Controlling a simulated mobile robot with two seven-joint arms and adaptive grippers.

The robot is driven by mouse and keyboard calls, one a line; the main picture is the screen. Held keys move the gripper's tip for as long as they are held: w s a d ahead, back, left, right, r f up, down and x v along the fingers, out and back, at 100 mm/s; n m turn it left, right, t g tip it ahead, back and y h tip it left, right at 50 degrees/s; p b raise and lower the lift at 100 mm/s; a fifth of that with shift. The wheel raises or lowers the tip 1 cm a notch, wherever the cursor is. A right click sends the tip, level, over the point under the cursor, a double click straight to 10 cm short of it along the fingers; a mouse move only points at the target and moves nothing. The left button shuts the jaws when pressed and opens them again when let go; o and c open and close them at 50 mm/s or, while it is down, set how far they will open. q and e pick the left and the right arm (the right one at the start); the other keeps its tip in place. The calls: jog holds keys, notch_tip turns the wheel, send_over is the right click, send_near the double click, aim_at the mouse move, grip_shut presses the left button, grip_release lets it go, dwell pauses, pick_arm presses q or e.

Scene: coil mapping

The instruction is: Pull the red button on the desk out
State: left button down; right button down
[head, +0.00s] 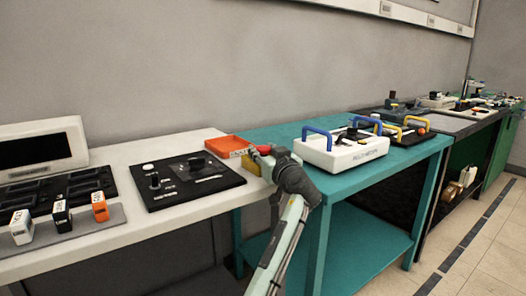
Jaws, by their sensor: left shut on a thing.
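The red button (263,149) shows as a small red patch at the right end of the white desk (190,143), above a small yellow block (250,164). My left gripper (268,157) reaches it from the right, with its arm coming up from the bottom. The gripper is shut on the red button and hides most of it. I cannot tell how far the button stands out from the yellow block. My right gripper is not in view.
An orange tray (229,146) lies just behind the yellow block. A black panel with knobs (190,180) lies to the left on the desk. A teal table (330,180) on the right carries a white box with blue handles (340,154). The wall is close behind.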

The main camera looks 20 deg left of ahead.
pick_arm(q)
jog(key=shift+r, duration=0.25)
jog(key=shift+r+b, duration=0.35)
jog(key=shift+r, duration=0.5)
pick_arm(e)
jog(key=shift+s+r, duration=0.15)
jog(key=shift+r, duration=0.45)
pick_arm(q)
jog(key=c, duration=1)
grip_release()
jog(key=shift+o, duration=0.2)
jog(key=shift+s+d, duration=0.15)
jog(key=shift+s, duration=0.05)
jog(key=v, duration=1.1)
jog(key=shift+s+d, duration=0.15)
jog(key=shift+s, duration=0.1)
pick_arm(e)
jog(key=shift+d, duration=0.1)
